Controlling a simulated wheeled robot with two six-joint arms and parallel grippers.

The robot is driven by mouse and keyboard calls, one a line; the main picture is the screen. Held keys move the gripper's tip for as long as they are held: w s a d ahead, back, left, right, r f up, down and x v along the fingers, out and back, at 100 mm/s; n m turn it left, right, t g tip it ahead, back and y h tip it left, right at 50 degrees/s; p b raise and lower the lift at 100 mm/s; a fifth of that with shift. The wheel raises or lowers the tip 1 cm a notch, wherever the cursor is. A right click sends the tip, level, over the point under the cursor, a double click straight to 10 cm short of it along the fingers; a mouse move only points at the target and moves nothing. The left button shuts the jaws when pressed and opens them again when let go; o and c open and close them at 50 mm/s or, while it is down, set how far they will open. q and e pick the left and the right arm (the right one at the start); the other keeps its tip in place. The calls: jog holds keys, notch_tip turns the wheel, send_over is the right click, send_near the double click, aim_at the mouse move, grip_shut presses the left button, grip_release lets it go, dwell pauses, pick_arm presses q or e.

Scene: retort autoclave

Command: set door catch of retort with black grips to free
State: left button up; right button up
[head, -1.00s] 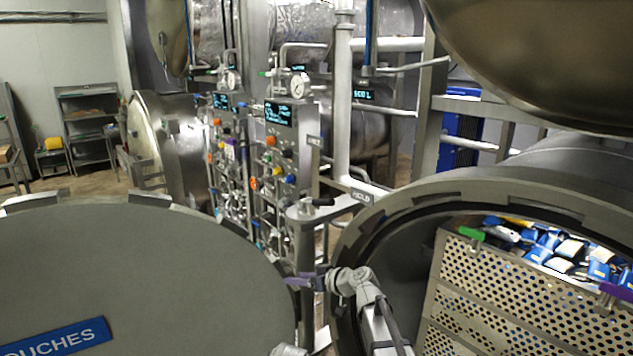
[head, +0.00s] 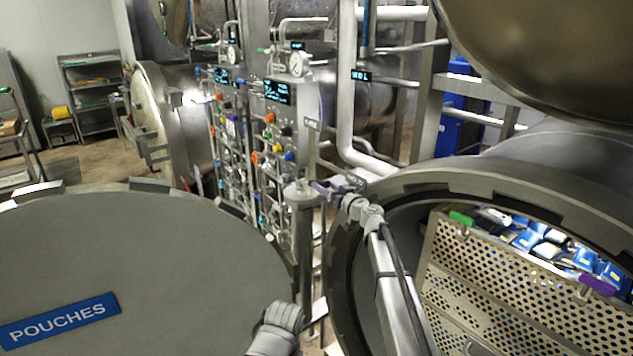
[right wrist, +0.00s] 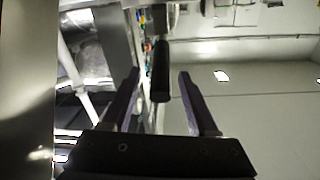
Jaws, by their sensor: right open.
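The open retort (head: 365,215) stands at the right in the head view, with its round door (head: 150,250) swung out to the left. A catch post (head: 302,220) stands between them. The catch's black grip (right wrist: 160,72) shows in the right wrist view, between and a little beyond the two fingers, apart from both. My right gripper (head: 325,187) is open at the top of the post and hides the grip in the head view. Its dark purple fingers (right wrist: 160,100) show in the wrist view. My left gripper is out of view.
A perforated basket (head: 500,283) of blue and white pouches sits inside the retort. Control panels (head: 275,130) with gauges and valves stand behind the post. A raised curved metal cover (head: 560,60) hangs at upper right. A blue POUCHES sign (head: 60,320) is on the door.

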jog(key=x, duration=0.5)
grip_shut()
dwell(0.3)
dwell(0.9)
